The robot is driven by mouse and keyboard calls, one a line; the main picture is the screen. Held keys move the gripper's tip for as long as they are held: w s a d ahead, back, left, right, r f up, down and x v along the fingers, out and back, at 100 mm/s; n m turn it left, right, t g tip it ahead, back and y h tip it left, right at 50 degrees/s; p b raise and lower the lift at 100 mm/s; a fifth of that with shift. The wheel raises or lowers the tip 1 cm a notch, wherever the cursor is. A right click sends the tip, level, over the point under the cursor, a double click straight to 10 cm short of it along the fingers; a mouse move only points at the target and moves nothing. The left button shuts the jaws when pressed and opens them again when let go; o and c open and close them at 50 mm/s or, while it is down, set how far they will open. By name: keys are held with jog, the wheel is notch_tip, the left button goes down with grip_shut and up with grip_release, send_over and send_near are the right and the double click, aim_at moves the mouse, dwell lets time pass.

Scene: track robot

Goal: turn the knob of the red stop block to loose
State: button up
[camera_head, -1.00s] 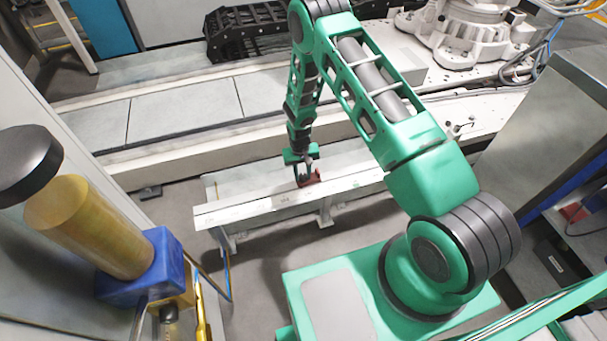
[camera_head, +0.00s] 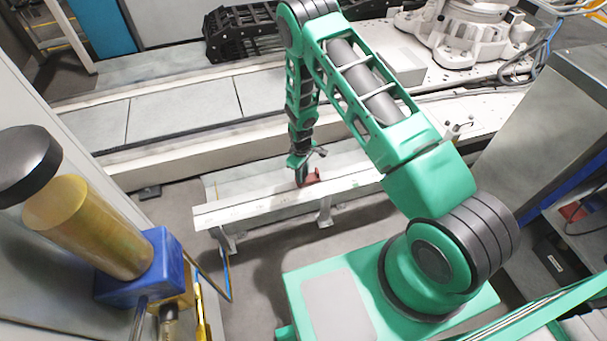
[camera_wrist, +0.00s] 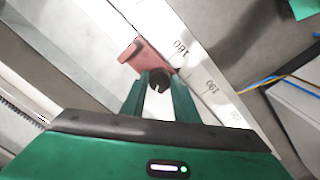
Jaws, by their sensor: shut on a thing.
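The red stop block (camera_wrist: 133,52) sits on the white rail with a printed scale (camera_wrist: 196,72). Its dark round knob (camera_wrist: 158,80) shows between my fingertips in the wrist view. My gripper (camera_wrist: 157,88) is shut on the knob, one green finger on each side. Part of the block is hidden behind the fingers.
The rail (camera_head: 260,207) stands on legs above a grey floor. A long low white platform (camera_head: 180,110) runs behind it. A blue block with a yellow cylinder (camera_head: 85,225) stands at the left. Blue and yellow cables (camera_wrist: 280,78) lie right of the rail.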

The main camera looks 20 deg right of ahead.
jog(key=shift+d+n, duration=0.1)
jog(key=shift+n, duration=0.2)
jog(key=o, duration=1.1)
jog(key=shift+c, duration=0.2)
jog(key=shift+r, duration=0.1)
notch_tip(320, 180, up, 10)
jog(key=shift+a+r, duration=0.25)
jog(key=shift+s, duration=0.1)
